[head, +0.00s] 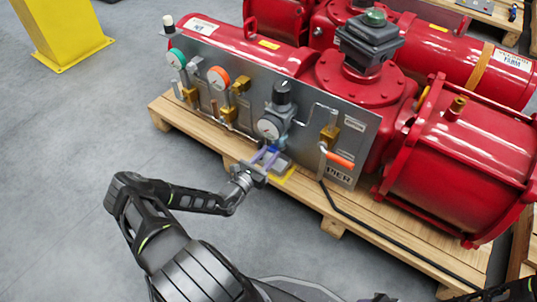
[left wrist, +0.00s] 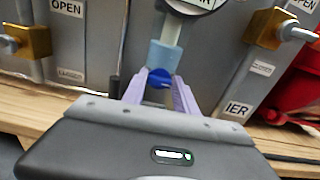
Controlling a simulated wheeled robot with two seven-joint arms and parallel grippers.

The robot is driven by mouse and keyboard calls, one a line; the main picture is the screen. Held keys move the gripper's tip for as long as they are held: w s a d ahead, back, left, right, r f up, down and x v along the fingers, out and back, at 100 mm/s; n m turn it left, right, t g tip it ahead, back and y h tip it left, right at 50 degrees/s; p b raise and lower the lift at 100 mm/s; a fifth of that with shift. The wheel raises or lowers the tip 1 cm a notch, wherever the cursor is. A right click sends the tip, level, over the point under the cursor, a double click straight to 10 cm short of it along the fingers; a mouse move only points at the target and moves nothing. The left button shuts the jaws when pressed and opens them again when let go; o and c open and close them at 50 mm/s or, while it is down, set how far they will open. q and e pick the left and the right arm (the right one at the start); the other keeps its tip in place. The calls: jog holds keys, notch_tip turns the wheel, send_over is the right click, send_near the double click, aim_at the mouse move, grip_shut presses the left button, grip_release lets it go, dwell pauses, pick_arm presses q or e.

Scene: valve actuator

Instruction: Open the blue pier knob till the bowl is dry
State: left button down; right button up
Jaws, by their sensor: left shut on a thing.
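The blue knob (left wrist: 159,78) sits at the bottom of a pale blue bowl (left wrist: 164,56), under a round gauge, in the left wrist view. The two lilac fingers of my left gripper (left wrist: 159,90) stand on either side of the knob and are closed on it. In the head view my left gripper (head: 266,158) is at the lower edge of the grey panel, below the black-capped regulator (head: 280,112), and largely hides the knob there. I cannot see whether liquid is in the bowl. My right gripper is not in view.
The grey panel (head: 348,125) carries gauges, brass valves and an orange-handled lever (head: 340,160) to the right. Red actuator cylinders (head: 465,145) stand behind on a wooden pallet (head: 390,230). A black hose (head: 370,226) runs along the pallet. Grey floor (head: 70,180) is clear at left.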

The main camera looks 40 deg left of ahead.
pick_arm(q)
jog(key=n+p, duration=0.1)
jog(key=n, duration=0.6)
jog(key=shift+a+p, duration=0.1)
jog(key=shift+p, duration=0.3)
jog(key=shift+a+f+n+b, duration=0.1)
jog(key=shift+n+b, duration=0.05)
jog(key=shift+n, duration=2.2)
jog(key=shift+a+f+n+b, duration=0.1)
jog(key=shift+n+b, duration=0.05)
jog(key=shift+n, duration=2.2)
jog(key=c, duration=1)
grip_release()
jog(key=shift+o, duration=0.2)
